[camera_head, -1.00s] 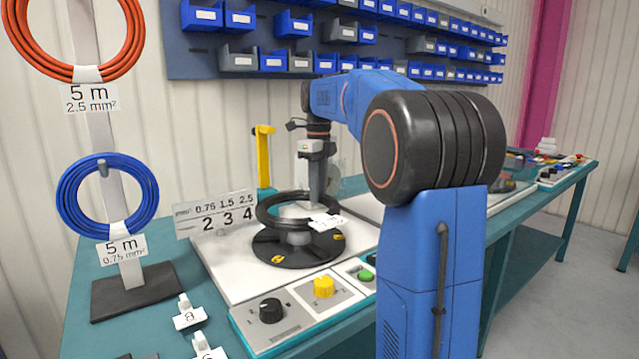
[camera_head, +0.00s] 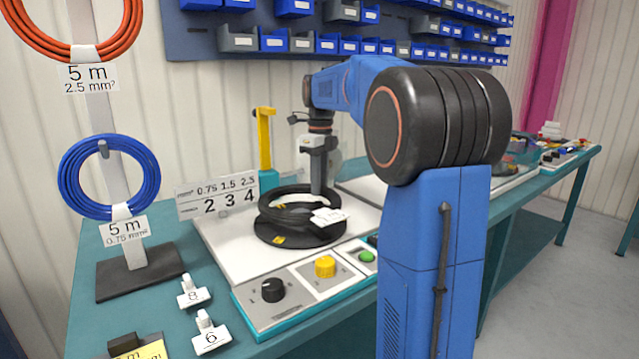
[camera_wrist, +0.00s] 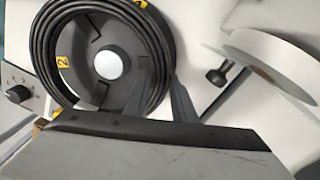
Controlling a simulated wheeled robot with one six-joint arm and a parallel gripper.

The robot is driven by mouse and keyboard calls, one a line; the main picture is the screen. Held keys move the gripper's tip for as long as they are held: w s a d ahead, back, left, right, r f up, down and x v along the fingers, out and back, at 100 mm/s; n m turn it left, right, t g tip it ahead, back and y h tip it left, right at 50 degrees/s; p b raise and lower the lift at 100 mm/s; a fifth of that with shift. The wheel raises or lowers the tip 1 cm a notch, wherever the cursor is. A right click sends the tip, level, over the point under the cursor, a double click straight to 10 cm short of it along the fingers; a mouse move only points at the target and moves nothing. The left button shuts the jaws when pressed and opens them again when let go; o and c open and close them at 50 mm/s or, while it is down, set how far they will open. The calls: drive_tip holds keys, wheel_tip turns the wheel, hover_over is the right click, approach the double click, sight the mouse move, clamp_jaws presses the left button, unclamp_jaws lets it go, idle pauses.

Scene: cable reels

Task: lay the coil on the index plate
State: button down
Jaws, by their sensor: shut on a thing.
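The black coil (camera_head: 283,197) of cable, with a white tag (camera_head: 329,216), is at the round black index plate (camera_head: 268,233) on the white board. In the wrist view the coil (camera_wrist: 46,45) rings the plate's grey hub with its white top (camera_wrist: 109,62), and the plate's face (camera_wrist: 88,78) with yellow marks shows inside it. My gripper (camera_head: 318,197) reaches down at the coil's far right side. In the wrist view its fingers (camera_wrist: 160,92) are shut on the coil's strand. I cannot tell whether the coil's underside touches the plate.
A blue coil (camera_head: 63,185) and an orange coil (camera_head: 20,45) hang on a stand at the left. A control panel with a black knob (camera_head: 273,290), yellow knob (camera_head: 325,266) and green button (camera_head: 366,256) lies in front. A yellow post (camera_head: 264,140) stands behind.

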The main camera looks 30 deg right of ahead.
drive_tip(key=shift+f, duration=0.2)
idle(0.3)
drive_tip(key=shift+f, duration=0.55)
drive_tip(key=shift+f, duration=0.15)
drive_tip(key=shift+f, duration=0.35)
drive_tip(key=shift+f, duration=0.25)
idle(0.4)
drive_tip(key=c, duration=0.7)
unclamp_jaws()
drive_tip(key=shift+c, duration=0.2)
